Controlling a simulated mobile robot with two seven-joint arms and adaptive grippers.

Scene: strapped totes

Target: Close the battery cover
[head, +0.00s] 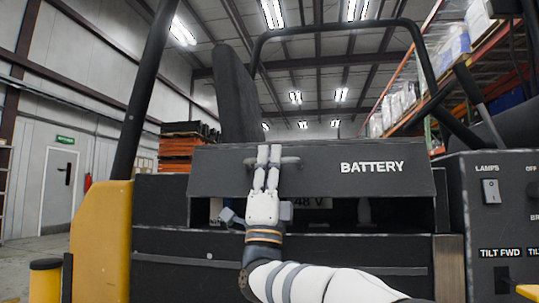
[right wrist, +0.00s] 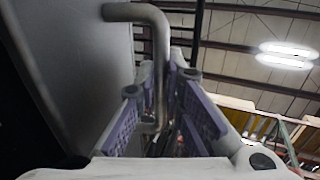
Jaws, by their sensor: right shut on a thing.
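The battery cover (head: 372,172) is a dark grey panel marked BATTERY, partly raised on the truck body. An open gap shows below it, with part of a label reading 48 V (head: 318,202). My right gripper (head: 268,162) is in front of the cover's left part, shut on the cover's handle (head: 290,161). In the right wrist view the handle (right wrist: 158,60) is a bent grey bar running down between the gripper's two fingers (right wrist: 158,105). The cover's face (right wrist: 75,60) fills the left of that view. My left gripper is not in view.
A switch panel (head: 503,170) marked LAMPS and TILT FWD stands right of the cover. A black overhead bar (head: 340,27) and a seat back (head: 234,95) are behind it. A yellow body part (head: 102,240) is at left. Shelving with goods (head: 410,95) stands farther back.

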